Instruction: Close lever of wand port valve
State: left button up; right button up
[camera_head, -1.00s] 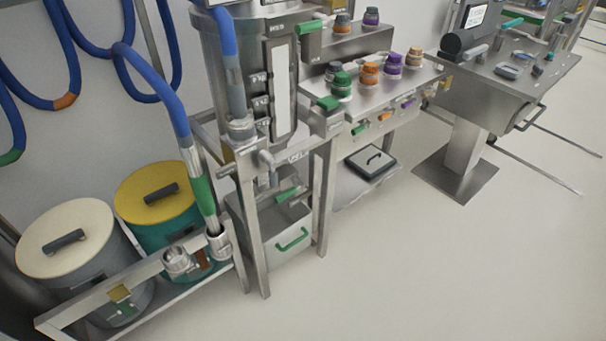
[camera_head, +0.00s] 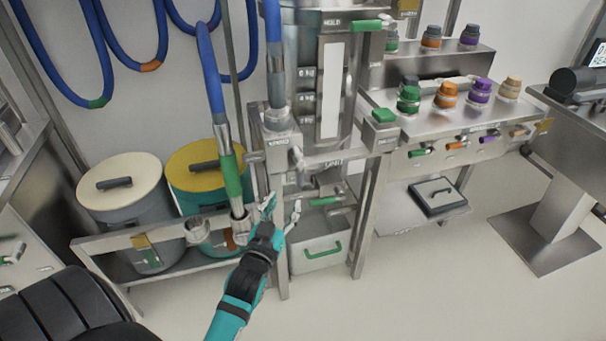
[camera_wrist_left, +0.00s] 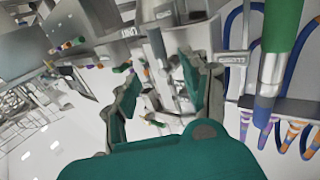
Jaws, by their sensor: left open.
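The wand port valve (camera_head: 279,142) is a grey metal fitting under a blue hose on the steel frame, with a small lettered label on its front. A short metal lever (camera_head: 298,158) appears to stick out at its right; its exact position is hard to tell. My left gripper (camera_head: 284,207) is open and empty, in front of the frame and below the valve, apart from the lever in the picture. In the left wrist view its two teal-backed fingers (camera_wrist_left: 158,88) are spread, with metal fittings behind them. My right gripper is not in view.
A wand with a green grip (camera_head: 231,177) stands in a holder just left of my left gripper. Two lidded drums, one with a yellow lid (camera_head: 200,163), stand behind the rail. A steel bin with a green handle (camera_head: 320,252) sits below. Floor at the front is clear.

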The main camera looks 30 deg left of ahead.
aim_at(299, 177)
pick_arm(q)
jog(key=x, duration=1.1)
jog(key=shift+w, duration=0.25)
jog(key=shift+w+a, duration=0.1)
jog(key=shift+w, duration=0.35)
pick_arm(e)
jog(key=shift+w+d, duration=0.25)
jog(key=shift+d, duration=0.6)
pick_arm(q)
jog(key=c, duration=0.9)
grip_shut()
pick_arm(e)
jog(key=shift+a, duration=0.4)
pick_arm(q)
jog(key=shift+w+f, duration=0.1)
jog(key=shift+f, duration=0.15)
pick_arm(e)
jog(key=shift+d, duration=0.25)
